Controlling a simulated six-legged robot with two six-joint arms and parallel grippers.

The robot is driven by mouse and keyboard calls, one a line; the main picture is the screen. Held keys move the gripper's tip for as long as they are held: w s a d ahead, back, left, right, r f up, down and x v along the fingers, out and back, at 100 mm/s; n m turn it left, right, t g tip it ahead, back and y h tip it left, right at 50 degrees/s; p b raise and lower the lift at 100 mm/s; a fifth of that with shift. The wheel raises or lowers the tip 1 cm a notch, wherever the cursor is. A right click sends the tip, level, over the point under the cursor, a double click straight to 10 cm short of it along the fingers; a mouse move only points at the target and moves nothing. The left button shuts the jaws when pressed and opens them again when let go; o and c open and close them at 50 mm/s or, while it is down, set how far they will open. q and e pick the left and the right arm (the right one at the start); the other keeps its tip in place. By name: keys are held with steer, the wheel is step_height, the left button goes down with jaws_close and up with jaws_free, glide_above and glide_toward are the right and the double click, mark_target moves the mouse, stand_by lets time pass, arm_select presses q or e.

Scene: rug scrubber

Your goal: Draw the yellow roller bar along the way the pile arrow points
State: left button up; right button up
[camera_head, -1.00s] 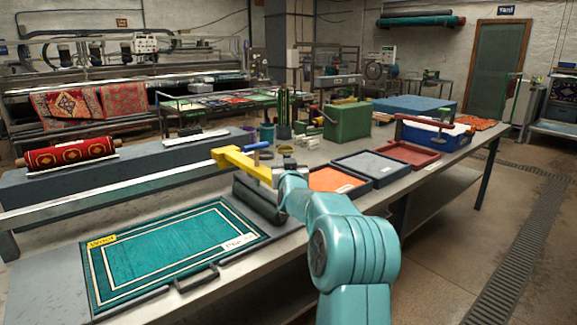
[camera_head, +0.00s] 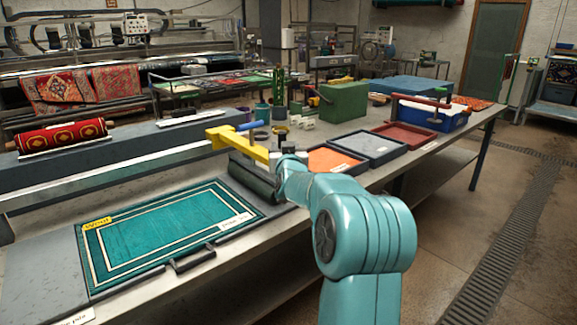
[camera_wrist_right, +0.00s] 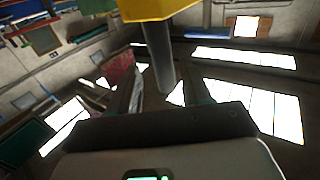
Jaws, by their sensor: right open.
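The yellow roller bar (camera_head: 240,145) is an angled yellow piece at the far right corner of a teal rug panel (camera_head: 150,240), above a dark roll (camera_head: 252,178). My right gripper (camera_head: 282,155) is beside the bar's right end, partly hidden by my teal arm. In the right wrist view, a grey post (camera_wrist_right: 160,60) stands between the open fingers, under a yellow block (camera_wrist_right: 158,9). I cannot tell whether the fingers touch it. The panel has a yellow tag (camera_head: 97,223) and a white label (camera_head: 236,221), too small to read; I cannot make out an arrow. My left gripper is out of view.
Orange (camera_head: 338,158), grey (camera_head: 372,146) and red (camera_head: 410,134) trays stand along the bench right of the arm. A green box (camera_head: 343,104) is behind them. A patterned red roll (camera_head: 60,136) lies on the long grey block at left. A black handle (camera_head: 193,258) edges the panel.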

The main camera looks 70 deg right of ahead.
steer(key=b+v, duration=0.1)
steer(key=v, duration=1.1)
steer(key=shift+a, duration=0.35)
steer(key=shift+s, duration=0.15)
